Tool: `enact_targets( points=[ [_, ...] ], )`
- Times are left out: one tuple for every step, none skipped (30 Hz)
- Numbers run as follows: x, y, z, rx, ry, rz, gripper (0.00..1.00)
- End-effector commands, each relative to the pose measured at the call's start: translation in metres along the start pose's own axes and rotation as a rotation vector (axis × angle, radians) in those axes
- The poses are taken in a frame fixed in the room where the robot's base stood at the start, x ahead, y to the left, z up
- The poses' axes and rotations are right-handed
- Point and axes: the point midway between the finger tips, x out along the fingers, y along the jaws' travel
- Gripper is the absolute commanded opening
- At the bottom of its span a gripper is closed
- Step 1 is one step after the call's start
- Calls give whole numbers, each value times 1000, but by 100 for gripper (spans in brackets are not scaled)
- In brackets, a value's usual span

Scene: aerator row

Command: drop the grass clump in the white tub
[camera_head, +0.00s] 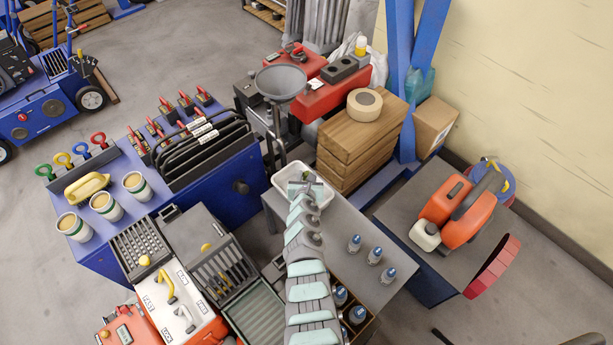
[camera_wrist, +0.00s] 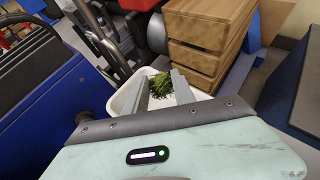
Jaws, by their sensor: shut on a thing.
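In the wrist view the tub (camera_wrist: 121,104) lies beyond my fingers. My gripper (camera_wrist: 162,88) is shut on the grass clump (camera_wrist: 159,83), a dark green spiky tuft between the fingertips. The clump and fingertips appear over the tub's opening. I cannot tell how far above its floor they are. In the head view my gripper (camera_head: 306,179) is at the tub, and the clump is mostly hidden by it.
Stacked wooden boxes (camera_head: 356,143) with a tape roll (camera_head: 364,104) stand just behind the tub. A grey funnel (camera_head: 280,82) rises behind left. Several blue-capped bottles (camera_head: 354,243) stand on the bench right of my arm. A blue cabinet (camera_head: 215,178) is at left.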

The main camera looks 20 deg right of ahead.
Motion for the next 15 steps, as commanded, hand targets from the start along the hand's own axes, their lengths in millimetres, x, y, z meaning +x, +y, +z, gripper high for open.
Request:
enact_targets(
  points=[
    [4, 0, -8, 1, 0, 0, 0],
    [5, 0, -9, 1, 0, 1, 0],
    [5, 1, -10, 1, 0, 1, 0],
    [5, 1, -10, 1, 0, 1, 0],
    [5, 1, -10, 1, 0, 1, 0],
    [5, 1, -9, 0, -1, 1, 0],
    [5, 1, -9, 0, -1, 1, 0],
    [5, 1, -8, 0, -1, 1, 0],
    [5, 1, -8, 0, -1, 1, 0],
    [5, 1, -8, 0, -1, 1, 0],
    [5, 1, -8, 0, -1, 1, 0],
    [5, 1, -8, 0, -1, 1, 33],
    [5, 1, -8, 0, -1, 1, 35],
    [5, 1, -8, 0, -1, 1, 37],
    [5, 1, -8, 0, -1, 1, 41]
  ],
)
